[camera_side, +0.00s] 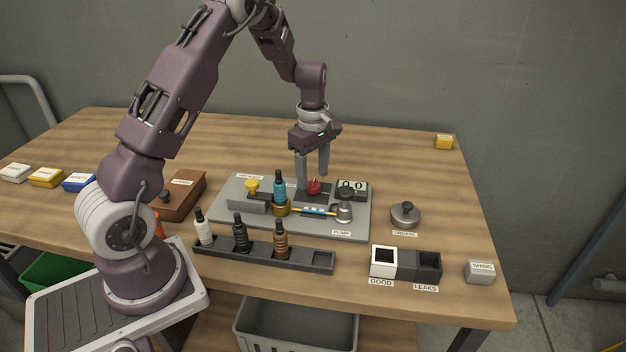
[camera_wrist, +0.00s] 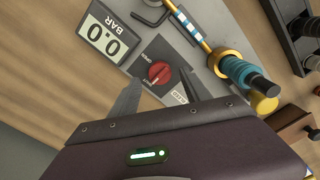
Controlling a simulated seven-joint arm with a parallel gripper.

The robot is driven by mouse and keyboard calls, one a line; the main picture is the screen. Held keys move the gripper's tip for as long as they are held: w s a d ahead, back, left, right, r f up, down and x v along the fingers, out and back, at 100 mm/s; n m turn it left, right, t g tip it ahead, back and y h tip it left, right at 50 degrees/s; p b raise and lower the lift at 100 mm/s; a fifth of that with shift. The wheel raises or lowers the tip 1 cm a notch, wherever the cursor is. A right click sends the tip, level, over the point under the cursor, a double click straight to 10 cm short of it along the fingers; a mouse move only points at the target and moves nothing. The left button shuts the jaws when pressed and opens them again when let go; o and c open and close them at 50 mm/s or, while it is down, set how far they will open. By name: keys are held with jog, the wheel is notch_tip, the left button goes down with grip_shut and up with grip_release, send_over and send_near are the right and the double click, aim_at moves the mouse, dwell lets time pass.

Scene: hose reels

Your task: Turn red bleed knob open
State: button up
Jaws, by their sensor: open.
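The red bleed knob (camera_side: 314,187) sits on a dark block on the grey pump plate (camera_side: 240,220). In the wrist view the knob (camera_wrist: 159,74) is a red disc with a pointer, on a dark face marked OPEN on one side and SHUT on the other. The pointer appears to lie toward the SHUT side. My gripper (camera_side: 313,173) points down with its fingers apart, at the knob. In the wrist view my gripper (camera_wrist: 163,98) has a fingertip to either side just short of the knob, with nothing between them. I cannot tell whether a finger touches the block.
A gauge (camera_wrist: 106,33) reading 0.0 BAR stands beside the knob. A teal bottle (camera_side: 280,188) in a brass collar and a grey pump handle (camera_side: 344,207) are close by. A dark rack (camera_side: 320,262) with bottles lies in front. The table's back right is mostly clear.

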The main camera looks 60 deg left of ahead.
notch_tip(320, 180, down, 2)
jog(key=shift+f, duration=0.2)
grip_shut()
